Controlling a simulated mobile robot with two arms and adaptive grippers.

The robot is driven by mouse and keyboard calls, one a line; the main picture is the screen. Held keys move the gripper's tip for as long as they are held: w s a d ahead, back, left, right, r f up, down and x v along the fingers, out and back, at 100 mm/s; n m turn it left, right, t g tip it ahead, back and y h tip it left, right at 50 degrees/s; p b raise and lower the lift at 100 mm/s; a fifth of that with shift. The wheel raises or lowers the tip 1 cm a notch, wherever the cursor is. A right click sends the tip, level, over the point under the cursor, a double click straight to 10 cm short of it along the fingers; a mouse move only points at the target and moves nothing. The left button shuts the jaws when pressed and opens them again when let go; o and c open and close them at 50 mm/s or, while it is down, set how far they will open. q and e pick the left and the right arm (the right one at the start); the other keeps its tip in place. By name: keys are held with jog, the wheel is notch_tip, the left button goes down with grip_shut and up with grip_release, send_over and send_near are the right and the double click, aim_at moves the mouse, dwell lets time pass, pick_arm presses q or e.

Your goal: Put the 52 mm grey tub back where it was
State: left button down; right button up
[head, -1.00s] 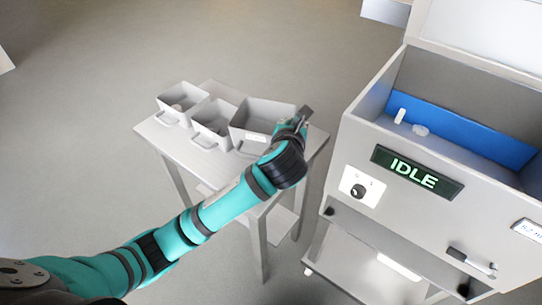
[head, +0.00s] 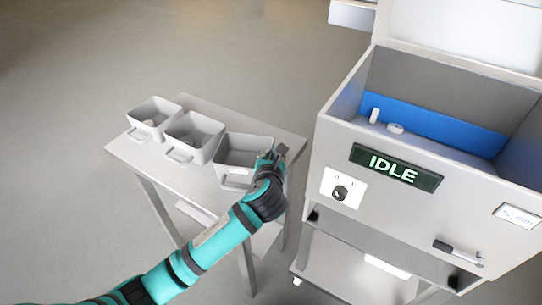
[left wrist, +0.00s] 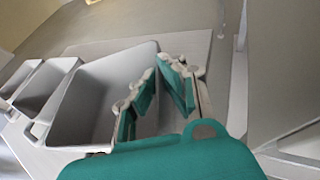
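Three grey tubs stand in a row on a small side table. The right tub (head: 243,150) has a white label too small to read; I cannot tell from it which tub is the 52 mm one. My left gripper (head: 275,155) is at this tub's right-hand wall. In the left wrist view the same tub (left wrist: 88,95) shows empty, and the fingers of my left gripper (left wrist: 164,98) stand apart with the right wall seemingly between them. The middle tub (head: 195,135) and the left tub (head: 153,117) stand beside it; something pale lies in the left one. My right gripper is not in view.
The side table (head: 215,107) has bare top behind the tubs. Right of it stands a grey machine with an IDLE display (head: 396,167), a knob (head: 340,192) and a 52 mm readout (head: 518,216). Two small white pieces (head: 385,121) lie in its open blue-backed bay.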

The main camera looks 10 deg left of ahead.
pick_arm(q)
jog(key=c, duration=1.5)
grip_release()
jog(key=p+v, duration=0.1)
jog(key=v, duration=1.1)
